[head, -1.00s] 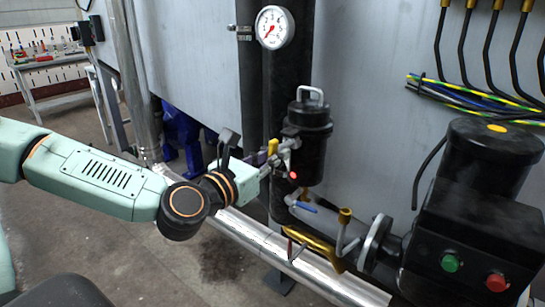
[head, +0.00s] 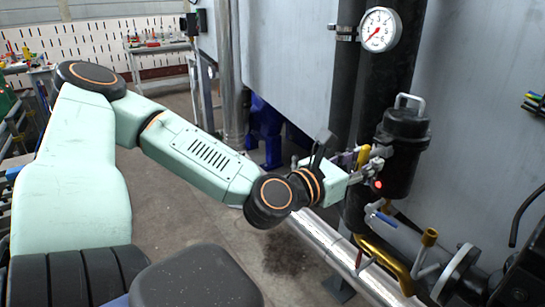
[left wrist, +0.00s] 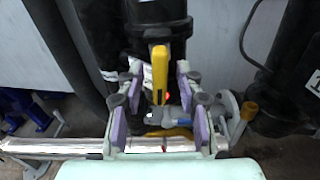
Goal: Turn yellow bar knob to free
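The yellow bar knob (left wrist: 160,72) stands upright between the two purple-padded fingers of my left gripper (left wrist: 158,76) in the left wrist view. A gap shows on each side of it, so the fingers are open around it and not pressed on it. In the head view the yellow knob (head: 363,157) is partly hidden by the left gripper (head: 374,163), beside the black canister (head: 404,140). A small red light glows just below the fingers. My right gripper is not in view.
A pressure gauge (head: 380,30) sits on the black pipe above. Below are a blue-handled valve (head: 385,219), a brass-coloured pipe (head: 385,262) and a silver horizontal pipe (head: 335,243).

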